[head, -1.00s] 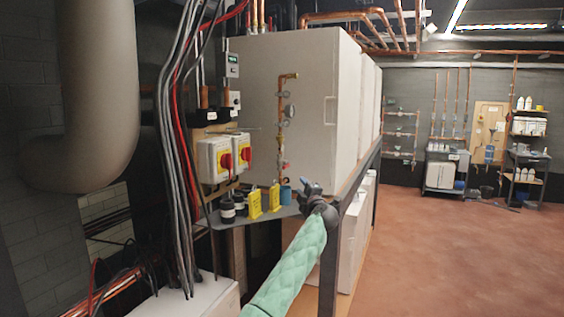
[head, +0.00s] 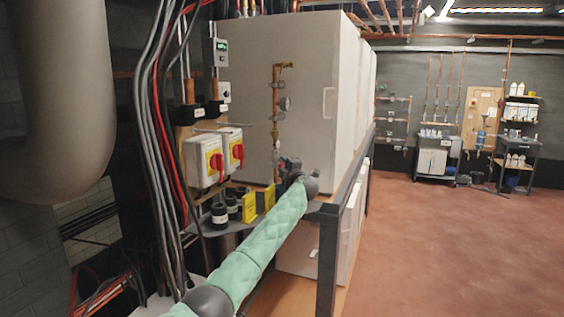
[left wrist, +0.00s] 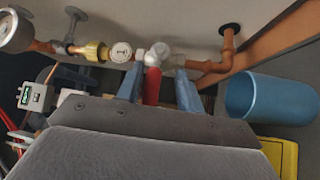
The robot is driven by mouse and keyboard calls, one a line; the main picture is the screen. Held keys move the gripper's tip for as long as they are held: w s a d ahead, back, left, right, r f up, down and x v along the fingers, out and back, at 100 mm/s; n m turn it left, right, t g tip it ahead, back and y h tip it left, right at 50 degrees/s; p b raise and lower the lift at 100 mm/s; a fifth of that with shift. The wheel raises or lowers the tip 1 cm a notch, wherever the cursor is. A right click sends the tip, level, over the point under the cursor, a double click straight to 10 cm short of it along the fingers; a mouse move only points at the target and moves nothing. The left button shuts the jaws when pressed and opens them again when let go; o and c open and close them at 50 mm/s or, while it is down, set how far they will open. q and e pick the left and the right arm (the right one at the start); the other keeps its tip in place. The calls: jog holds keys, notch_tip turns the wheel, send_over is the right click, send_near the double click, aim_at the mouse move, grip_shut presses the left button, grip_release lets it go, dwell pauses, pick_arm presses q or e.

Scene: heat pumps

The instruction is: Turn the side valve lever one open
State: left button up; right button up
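A copper pipe (head: 275,100) with a gauge and fittings runs down the side of the white cabinet (head: 245,75). In the left wrist view a red lever handle (left wrist: 152,88) hangs from a silver valve (left wrist: 157,54) on this pipe run. My left gripper (left wrist: 159,88) has its two blue-grey fingers apart, one on each side of the red handle, with small gaps showing. In the head view my left gripper (head: 284,166) is at the low end of the pipe and hides most of the valve there. My right gripper is not in view.
A blue cup (left wrist: 268,99) and a yellow item (left wrist: 283,155) are close beside the gripper. A grey shelf (head: 222,225) below holds black-capped bottles and yellow items. Red-knobbed switch boxes (head: 205,160) are at left. The red-brown floor (head: 440,240) at right is clear.

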pick_arm(q)
jog(key=shift+w+a+r, duration=0.1)
jog(key=shift+a+r, duration=0.3)
jog(key=shift+s+a+r, duration=0.25)
jog(key=shift+a, duration=0.15)
jog(key=shift+w+d+f, duration=0.25)
jog(key=shift+w+f, duration=0.1)
jog(key=shift+w, duration=0.05)
jog(key=shift+c, duration=0.3)
jog(key=shift+s+r, duration=0.1)
jog(key=shift+r, duration=0.05)
jog(key=c, duration=0.7)
grip_shut()
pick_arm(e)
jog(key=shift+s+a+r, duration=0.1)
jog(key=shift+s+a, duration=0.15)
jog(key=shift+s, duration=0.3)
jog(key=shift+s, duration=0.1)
